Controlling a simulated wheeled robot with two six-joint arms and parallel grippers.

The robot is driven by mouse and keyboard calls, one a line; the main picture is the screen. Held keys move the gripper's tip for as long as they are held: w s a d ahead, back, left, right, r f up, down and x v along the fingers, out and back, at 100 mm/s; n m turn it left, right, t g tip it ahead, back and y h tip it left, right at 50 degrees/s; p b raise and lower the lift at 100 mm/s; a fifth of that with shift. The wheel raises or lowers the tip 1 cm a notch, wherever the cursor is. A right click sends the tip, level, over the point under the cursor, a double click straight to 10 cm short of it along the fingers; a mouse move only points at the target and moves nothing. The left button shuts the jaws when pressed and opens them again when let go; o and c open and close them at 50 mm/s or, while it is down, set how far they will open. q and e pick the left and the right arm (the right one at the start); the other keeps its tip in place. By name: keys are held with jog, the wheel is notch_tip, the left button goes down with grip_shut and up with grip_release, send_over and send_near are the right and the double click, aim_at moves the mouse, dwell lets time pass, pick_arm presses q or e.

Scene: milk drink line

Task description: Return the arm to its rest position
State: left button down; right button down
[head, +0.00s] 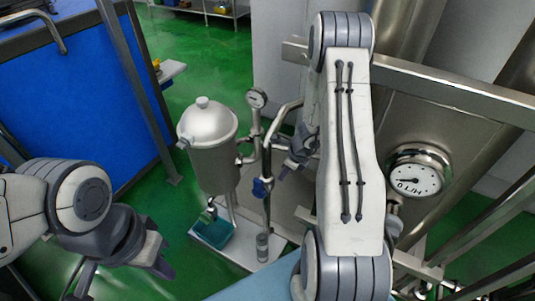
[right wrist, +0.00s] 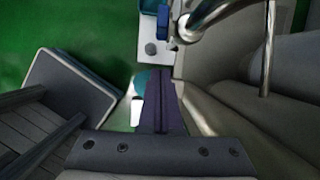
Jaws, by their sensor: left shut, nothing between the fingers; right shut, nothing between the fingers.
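My right arm (head: 350,150) rises large through the middle of the head view. My right gripper (head: 286,172) shows partly behind it, near the bent steel pipe and the blue valve handle (head: 262,187), apart from the handle. In the right wrist view the right gripper's dark fingers (right wrist: 158,88) are together with nothing between them. My left gripper (head: 165,262) is at the lower left of the head view, shut and empty, above the green floor.
A steel tank (head: 209,150) with a gauge (head: 257,98) stands left of my right arm. A teal container (head: 213,231) sits below it on a white base. A large steel vessel with a dial (head: 416,176) and rails is close on the right. Green floor is open at left.

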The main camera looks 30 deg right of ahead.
jog(key=s+a+r+n+g+y, duration=0.1)
jog(key=a+r+n, duration=0.65)
jog(key=a, duration=0.35)
jog(key=s+a+r+n+y, duration=0.1)
jog(key=a+r+n, duration=0.65)
jog(key=a, duration=0.35)
jog(key=s+a+r+n+g, duration=0.2)
jog(key=s+a+r+n, duration=0.3)
jog(key=s+a+n, duration=0.3)
jog(key=s+d+r+n+h, duration=0.1)
jog(key=s+r+n+h, duration=0.2)
jog(key=s+n, duration=1)
jog(key=shift+s+r+n, duration=0.3)
jog(key=shift+r+n, duration=0.1)
jog(key=shift+r, duration=0.15)
jog(key=shift+d, duration=0.1)
